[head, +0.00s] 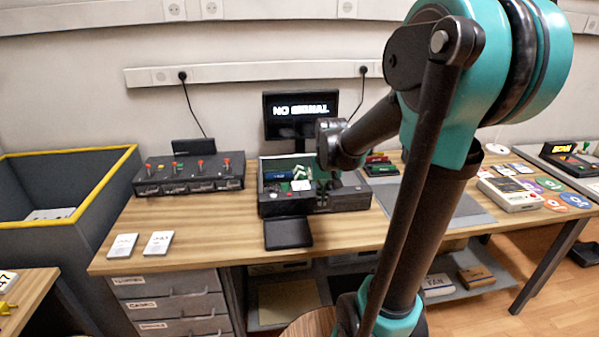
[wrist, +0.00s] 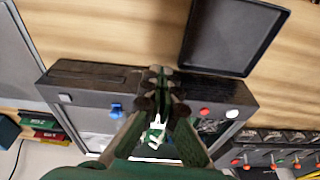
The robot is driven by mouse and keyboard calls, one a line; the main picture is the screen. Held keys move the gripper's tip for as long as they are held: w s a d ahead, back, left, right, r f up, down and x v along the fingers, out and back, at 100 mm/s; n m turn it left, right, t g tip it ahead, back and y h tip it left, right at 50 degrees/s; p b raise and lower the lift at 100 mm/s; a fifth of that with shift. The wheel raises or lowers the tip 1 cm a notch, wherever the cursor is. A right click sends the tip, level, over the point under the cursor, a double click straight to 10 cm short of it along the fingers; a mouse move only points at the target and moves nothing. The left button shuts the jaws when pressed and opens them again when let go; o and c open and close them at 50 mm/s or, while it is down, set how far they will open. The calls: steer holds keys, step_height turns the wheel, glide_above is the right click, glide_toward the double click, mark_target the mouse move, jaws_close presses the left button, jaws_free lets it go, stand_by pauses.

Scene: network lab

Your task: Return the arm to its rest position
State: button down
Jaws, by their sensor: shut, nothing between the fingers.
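My teal and black arm (head: 432,160) rises on the right of the head view and reaches over the wooden table. Its dark wrist end (head: 335,143) hangs above a black open-topped device box (head: 285,208). My gripper (wrist: 160,76) shows in the wrist view with its fingers together and nothing between them. It is over the same box (wrist: 92,76). White and green pieces lie inside the box, partly hidden behind the fingers. I cannot tell how far the fingertips are above it.
A black tray (head: 288,232) lies in front of the box. A monitor (head: 300,112) reading "NO SIGNAL" stands behind. A switch panel (head: 190,175) is to the left, and a beige instrument (head: 510,193) to the right. Two white cards lie at the left front, beside bare tabletop.

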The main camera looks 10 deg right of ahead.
steer(key=shift+s, duration=0.1)
steer(key=s+f+t, duration=0.1)
steer(key=s+f, duration=0.3)
steer(key=s, duration=0.4)
steer(key=s+d+f+n, duration=0.1)
steer(key=s+f, duration=0.3)
steer(key=s, duration=0.3)
steer(key=shift+s+t, duration=0.4)
